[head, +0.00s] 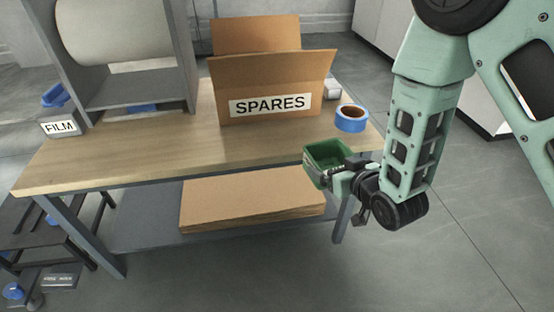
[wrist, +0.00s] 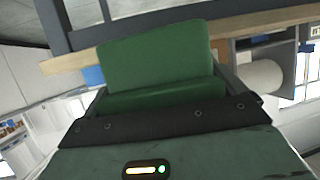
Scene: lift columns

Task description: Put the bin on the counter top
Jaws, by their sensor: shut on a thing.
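The bin is a small green open-topped box (head: 328,157). My gripper (head: 345,170) is shut on it in the head view, holding it by its right side. The bin is at the front right edge of the wooden counter top (head: 160,160); I cannot tell whether it touches the edge. In the wrist view the green bin (wrist: 155,60) fills the space between the dark fingers of my gripper (wrist: 165,95). The contact points are partly hidden.
A cardboard box marked SPARES (head: 270,90) and a blue tape roll (head: 351,118) stand on the counter. A grey stand with a white roll (head: 110,30) and a FILM label (head: 60,127) are at the left. Flat cardboard (head: 250,202) lies on the lower shelf. The counter's front left is clear.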

